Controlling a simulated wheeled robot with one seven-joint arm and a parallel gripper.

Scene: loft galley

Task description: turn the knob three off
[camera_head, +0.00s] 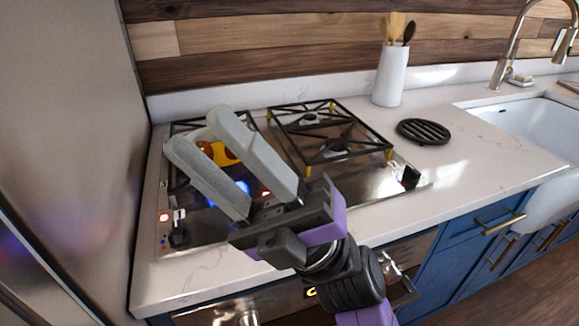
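The cooktop (398,160) is set in the white counter, with black grates. A black knob (180,236) sits at its front left corner, beside a lit red light (166,217). Another black knob (410,177) sits at its front right corner. A second red light (265,194) shows beside my gripper, and a blue glow (243,187) shows between the fingers. My gripper (202,134) is above the left half of the cooktop, its two grey fingers apart and nothing held. My gripper hides part of the front strip. I cannot tell which knob is number three.
An orange object (219,153) is on the left burner area, partly behind the fingers. A black round trivet (423,131), a white utensil holder (390,76) and a sink (520,120) are to the right. A tall grey panel (65,130) bounds the left side.

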